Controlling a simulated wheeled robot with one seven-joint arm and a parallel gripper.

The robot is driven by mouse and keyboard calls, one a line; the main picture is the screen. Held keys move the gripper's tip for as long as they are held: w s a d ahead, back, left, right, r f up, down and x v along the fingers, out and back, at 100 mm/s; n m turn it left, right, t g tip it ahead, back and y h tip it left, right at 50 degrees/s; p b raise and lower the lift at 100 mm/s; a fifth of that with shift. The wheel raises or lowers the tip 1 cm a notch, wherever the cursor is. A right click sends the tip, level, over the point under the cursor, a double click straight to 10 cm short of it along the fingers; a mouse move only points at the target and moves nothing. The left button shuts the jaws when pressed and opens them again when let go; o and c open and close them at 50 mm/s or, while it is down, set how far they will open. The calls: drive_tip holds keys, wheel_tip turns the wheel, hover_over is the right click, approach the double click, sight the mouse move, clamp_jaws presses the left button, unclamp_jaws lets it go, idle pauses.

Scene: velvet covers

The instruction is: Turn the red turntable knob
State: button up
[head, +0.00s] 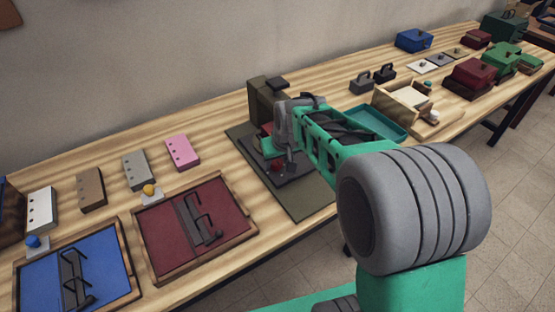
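A small red knob (277,166) shows on a dark, low device (298,166), which I take to be the turntable. The device lies on a dark olive mat (310,203) in the middle of the table. My green and grey arm reaches over it from the right and hides much of it. My gripper (285,158) points down close to the knob. Its fingers are dark and too small to tell apart, so I cannot tell whether they touch the knob. A second red patch and a green part show just left of my wrist, partly hidden.
A tall olive box (265,98) stands right behind the device. A teal tray (376,124) and a wooden tray (441,122) lie to the right. A maroon framed panel (235,215) and a blue one (105,262) lie to the left. Bare table shows between mat and maroon panel.

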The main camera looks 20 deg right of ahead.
clamp_jaws()
drive_tip(key=shift+m, duration=0.3)
drive_tip(key=m+h, duration=0.1)
drive_tip(key=m, duration=0.1)
drive_tip(key=m+h+b, duration=0.1)
drive_tip(key=m, duration=0.1)
drive_tip(key=shift+a, duration=0.35)
drive_tip(key=m, duration=0.2)
drive_tip(key=m+h, duration=0.1)
drive_tip(key=m, duration=0.1)
drive_tip(key=shift+w+a+m+g+h, duration=0.2)
drive_tip(key=shift+m+g+h, duration=0.1)
drive_tip(key=shift+m+g, duration=0.1)
drive_tip(key=m+g, duration=0.1)
drive_tip(key=m, duration=0.2)
drive_tip(key=shift+w+m+h, duration=0.1)
drive_tip(key=shift+m+h, duration=0.2)
drive_tip(key=shift+h, duration=0.1)
drive_tip(key=m+g, duration=0.1)
drive_tip(key=m, duration=0.1)
drive_tip(key=m+g, duration=0.1)
drive_tip(key=m, duration=0.1)
drive_tip(key=shift+w+a+m+h, duration=0.1)
drive_tip(key=shift+w+m+h, duration=0.1)
drive_tip(key=shift+m+h, duration=0.15)
